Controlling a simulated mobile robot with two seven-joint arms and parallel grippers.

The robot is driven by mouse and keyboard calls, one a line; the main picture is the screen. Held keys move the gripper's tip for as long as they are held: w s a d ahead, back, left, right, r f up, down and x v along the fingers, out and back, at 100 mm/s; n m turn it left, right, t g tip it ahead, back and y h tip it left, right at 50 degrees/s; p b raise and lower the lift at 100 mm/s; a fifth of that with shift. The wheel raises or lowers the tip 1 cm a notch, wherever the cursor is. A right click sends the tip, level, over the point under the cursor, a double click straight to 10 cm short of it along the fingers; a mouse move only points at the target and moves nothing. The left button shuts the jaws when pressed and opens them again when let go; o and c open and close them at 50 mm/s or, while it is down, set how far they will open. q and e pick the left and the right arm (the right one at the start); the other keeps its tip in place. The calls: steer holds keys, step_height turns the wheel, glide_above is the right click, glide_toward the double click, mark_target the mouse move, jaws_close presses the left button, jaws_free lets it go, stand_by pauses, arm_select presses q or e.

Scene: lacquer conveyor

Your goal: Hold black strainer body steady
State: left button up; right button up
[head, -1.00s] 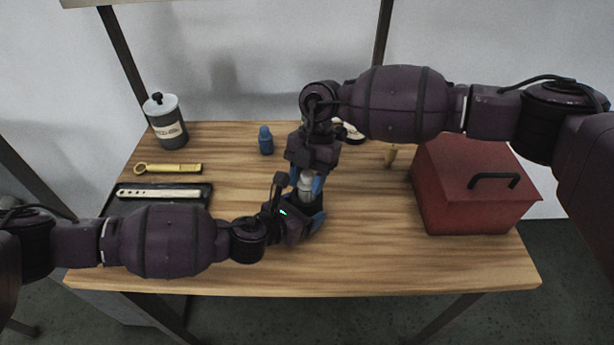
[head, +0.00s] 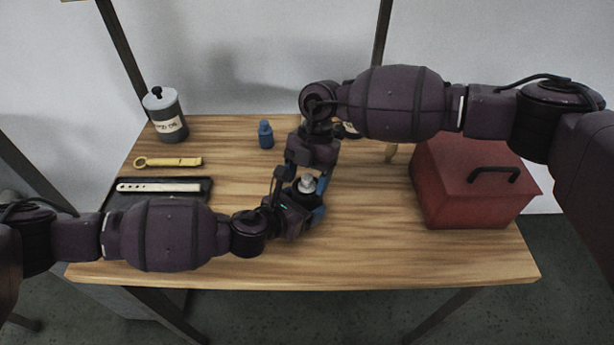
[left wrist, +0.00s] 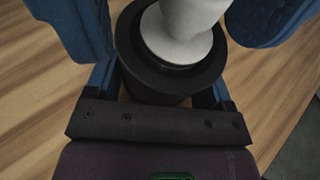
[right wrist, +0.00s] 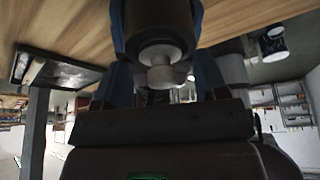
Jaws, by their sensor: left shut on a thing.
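The black strainer body (left wrist: 125,45) is a round dark cylinder seen from above in the left wrist view. My left gripper (head: 303,208) is shut around it over the middle of the table. A pale grey piece (left wrist: 182,35) with a flared foot stands in its top; it also shows in the head view (head: 307,183). My right gripper (right wrist: 162,72) comes down from above. Its blue fingers are open on both sides of the grey piece, with gaps visible. In the right wrist view the body (right wrist: 158,18) is at the top. Its lower part is hidden.
A red box (head: 470,190) with a black handle stands at right. A lidded canister (head: 166,115), a yellow wrench (head: 170,162), a black tray (head: 205,193) holding a pale strip, and a blue bottle (head: 265,134) stand left and behind. The front right of the table is clear.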

steer(key=shift+d+f, duration=0.15)
steer(key=v, duration=1.2)
arm_select(q)
steer(key=o, duration=1.1)
steer(key=shift+c, duration=0.2)
arm_select(e)
steer(key=shift+a, duration=0.2)
arm_select(q)
steer(key=shift+a, duration=0.1)
